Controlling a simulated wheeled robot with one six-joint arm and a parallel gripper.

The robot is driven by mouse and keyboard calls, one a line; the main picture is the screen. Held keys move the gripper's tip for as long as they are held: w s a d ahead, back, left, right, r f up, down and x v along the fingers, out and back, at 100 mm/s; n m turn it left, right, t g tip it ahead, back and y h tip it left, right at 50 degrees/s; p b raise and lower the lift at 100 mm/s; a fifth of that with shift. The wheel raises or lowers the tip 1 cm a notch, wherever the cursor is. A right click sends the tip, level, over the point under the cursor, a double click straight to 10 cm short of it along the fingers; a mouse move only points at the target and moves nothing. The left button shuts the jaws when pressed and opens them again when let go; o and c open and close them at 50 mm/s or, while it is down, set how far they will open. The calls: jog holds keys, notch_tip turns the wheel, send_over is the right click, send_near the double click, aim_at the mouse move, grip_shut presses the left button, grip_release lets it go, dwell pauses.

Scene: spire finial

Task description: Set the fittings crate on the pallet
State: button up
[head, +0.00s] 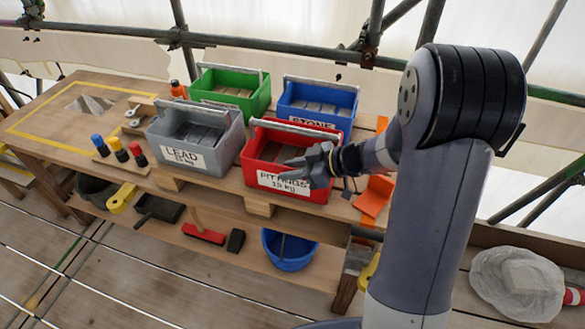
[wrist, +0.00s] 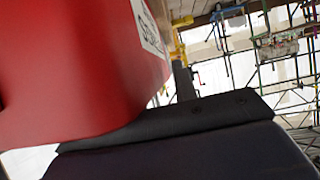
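The fittings crate (head: 257,178) is red, with a white label and a grey handle bar along its top. It appears upright at the front right of the wooden pallet (head: 262,209); whether its base touches the boards is not clear. My gripper (head: 305,166) is at the right part of the crate's front wall, over the end of the label. In the wrist view the red crate wall (wrist: 70,70) fills the left, close against a dark part of my gripper. The fingertips' hold on the crate is hidden.
The grey lead crate (head: 213,158), green crate (head: 228,107) and blue stone crate (head: 312,115) stand close around the red one. Orange pieces (head: 373,196) lie to its right. A blue bucket (head: 288,250) is below. The yellow-outlined bench area (head: 60,125) is mostly clear.

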jog(key=shift+d+r, duration=0.1)
jog(key=shift+r, duration=0.15)
jog(key=v, duration=0.7)
jog(key=shift+s+d, duration=0.1)
